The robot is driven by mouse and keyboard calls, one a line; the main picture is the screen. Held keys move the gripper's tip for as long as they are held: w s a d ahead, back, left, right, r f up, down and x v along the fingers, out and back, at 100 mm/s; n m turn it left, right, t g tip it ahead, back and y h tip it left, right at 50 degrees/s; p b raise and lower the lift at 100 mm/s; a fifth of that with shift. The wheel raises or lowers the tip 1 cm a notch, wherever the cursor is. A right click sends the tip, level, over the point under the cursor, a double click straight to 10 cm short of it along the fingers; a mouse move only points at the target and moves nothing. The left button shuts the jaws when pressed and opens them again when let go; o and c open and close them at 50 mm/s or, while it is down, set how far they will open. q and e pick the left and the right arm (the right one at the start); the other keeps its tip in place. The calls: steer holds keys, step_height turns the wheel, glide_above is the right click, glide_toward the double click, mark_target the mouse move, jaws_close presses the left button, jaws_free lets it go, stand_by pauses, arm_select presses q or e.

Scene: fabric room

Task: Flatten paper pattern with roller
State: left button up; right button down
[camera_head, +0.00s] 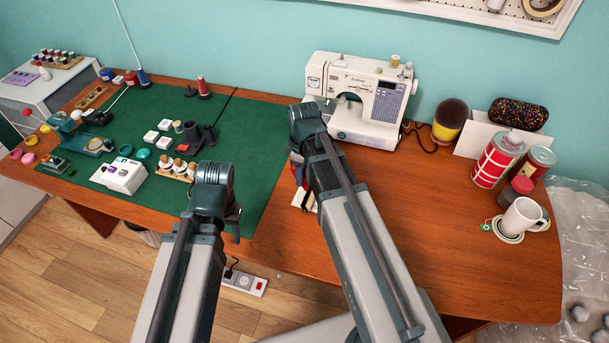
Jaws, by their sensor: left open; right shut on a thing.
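My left gripper (233,214) is over the front edge of the green cutting mat (262,165). Its dark fingers are open and mostly hidden by its wrist. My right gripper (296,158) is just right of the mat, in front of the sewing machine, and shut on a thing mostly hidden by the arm. A small red and blue thing (298,172) shows beside it; I cannot tell whether it is the roller. A pale flat piece (306,200), possibly the paper pattern, lies on the table below, partly covered by the arm.
A white sewing machine (362,92) stands at the back. Thread spools, small boxes and tools crowd the mat's left part. Cans (497,160) and a white mug (521,217) stand at the right. The wooden table (440,215) is clear between arm and mug.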

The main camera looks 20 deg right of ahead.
steer(key=shift+w+a+f, duration=0.1)
steer(key=shift+w+a, duration=0.05)
steer(key=shift+a, duration=0.15)
steer(key=shift+w, duration=0.1)
steer(key=shift+w+a, duration=0.5)
steer(key=shift+a, duration=0.2)
steer(key=shift+w+a, duration=0.1)
steer(key=shift+w+a, duration=0.45)
steer(key=shift+a, duration=0.2)
stand_by(0.3)
step_height(320, 180, up, 6)
steer(key=p, duration=0.6)
